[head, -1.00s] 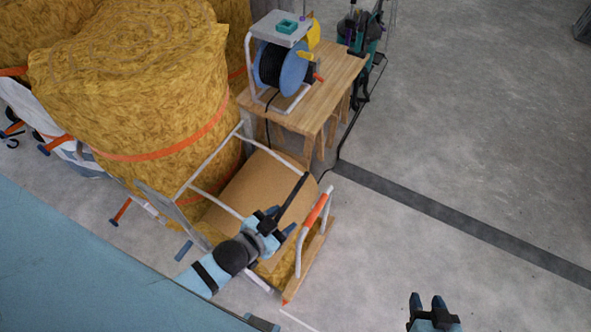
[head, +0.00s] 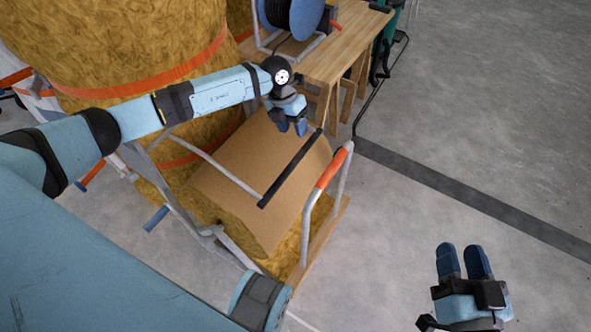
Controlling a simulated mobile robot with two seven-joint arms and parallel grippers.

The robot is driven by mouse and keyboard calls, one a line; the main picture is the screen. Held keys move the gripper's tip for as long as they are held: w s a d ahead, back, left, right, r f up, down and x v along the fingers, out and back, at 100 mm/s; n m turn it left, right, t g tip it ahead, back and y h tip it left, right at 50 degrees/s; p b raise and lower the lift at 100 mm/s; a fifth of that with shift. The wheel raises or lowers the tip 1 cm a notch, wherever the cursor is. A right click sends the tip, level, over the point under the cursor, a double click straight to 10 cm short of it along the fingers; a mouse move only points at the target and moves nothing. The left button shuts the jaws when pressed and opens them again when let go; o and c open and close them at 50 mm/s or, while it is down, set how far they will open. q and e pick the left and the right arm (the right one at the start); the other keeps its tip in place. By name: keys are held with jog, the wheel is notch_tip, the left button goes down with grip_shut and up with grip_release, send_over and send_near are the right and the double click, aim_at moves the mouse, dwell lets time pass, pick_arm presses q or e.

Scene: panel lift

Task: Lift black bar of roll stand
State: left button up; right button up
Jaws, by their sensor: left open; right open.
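My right gripper (head: 463,262) is open and empty over the floor at the lower right, well away from the bar. The stand's orange-gripped handle (head: 331,168) rises to the right of the bar.
A wooden table (head: 335,50) with a blue cable reel (head: 292,12) stands just behind the roll. A large straw-coloured bale (head: 120,50) with orange straps is on the left. Concrete floor is open on the right, crossed by a dark strip (head: 450,197).

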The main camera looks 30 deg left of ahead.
pick_arm(q)
jog(key=a, duration=0.2)
jog(key=y+b, duration=0.1)
jog(key=b, duration=0.1)
send_over(296, 158)
jog(key=a, duration=0.2)
notch_tip(296, 158, down, 7)
jog(key=f, duration=0.1)
jog(key=d+f+b, duration=0.1)
jog(key=f, duration=0.1)
jog(key=f+b, duration=0.1)
jog(key=f, duration=0.1)
jog(key=shift+d+f, duration=0.15)
jog(key=shift+d, duration=0.15)
jog(key=shift+d+f, duration=0.1)
jog(key=shift+f, duration=0.5)
pick_arm(e)
jog(key=shift+s+a+r+y, duration=0.1)
jog(key=shift+a+y, duration=0.6)
jog(key=shift+y, duration=0.2)
pick_arm(q)
jog(key=shift+c, duration=0.5)
